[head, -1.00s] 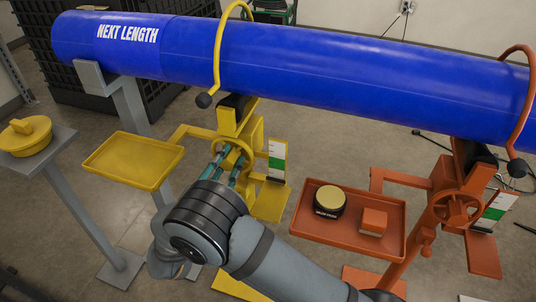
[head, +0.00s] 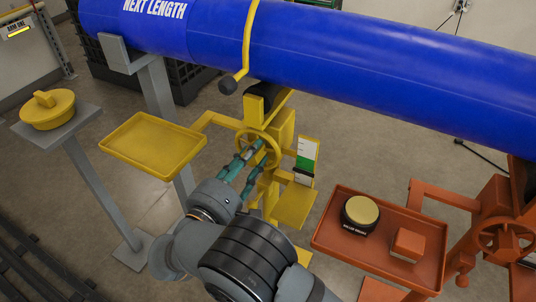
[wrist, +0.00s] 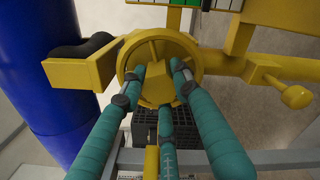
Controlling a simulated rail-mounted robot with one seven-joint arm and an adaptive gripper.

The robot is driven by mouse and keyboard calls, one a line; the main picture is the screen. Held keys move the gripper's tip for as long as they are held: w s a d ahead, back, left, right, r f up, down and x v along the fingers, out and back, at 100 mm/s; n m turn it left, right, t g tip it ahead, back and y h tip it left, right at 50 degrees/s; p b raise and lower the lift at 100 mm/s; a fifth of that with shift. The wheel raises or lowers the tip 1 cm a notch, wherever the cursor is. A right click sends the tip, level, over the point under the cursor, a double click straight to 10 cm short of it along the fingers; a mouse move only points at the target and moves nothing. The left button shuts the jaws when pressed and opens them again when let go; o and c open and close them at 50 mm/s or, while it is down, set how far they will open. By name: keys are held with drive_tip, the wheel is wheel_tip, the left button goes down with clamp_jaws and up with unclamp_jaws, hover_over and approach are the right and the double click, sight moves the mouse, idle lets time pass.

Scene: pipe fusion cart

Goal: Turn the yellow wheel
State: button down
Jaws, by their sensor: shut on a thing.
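The yellow wheel (head: 270,145) is a spoked ring on the yellow stand under the blue pipe. In the wrist view the wheel (wrist: 187,45) fills the upper middle, seen close up. My gripper (head: 252,154) has teal fingers and reaches the wheel from the lower left. In the wrist view my gripper's fingers (wrist: 157,75) reach inside the rim around the hub and are shut on the wheel. Their exact contact points are partly hidden.
A blue pipe (head: 330,58) crosses above, with a yellow crank handle (head: 247,45) hanging in front. A yellow tray (head: 153,144) is left of the wheel. An orange tray (head: 330,238) with a round tin (head: 361,213) and a block (head: 408,244) is right.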

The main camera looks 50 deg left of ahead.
drive_tip(key=shift+s+f, duration=0.15)
drive_tip(key=shift+f, duration=0.05)
drive_tip(key=c, duration=1.6)
unclamp_jaws()
drive_tip(key=shift+o, duration=0.2)
drive_tip(key=shift+r, duration=0.1)
drive_tip(key=v, duration=1.2)
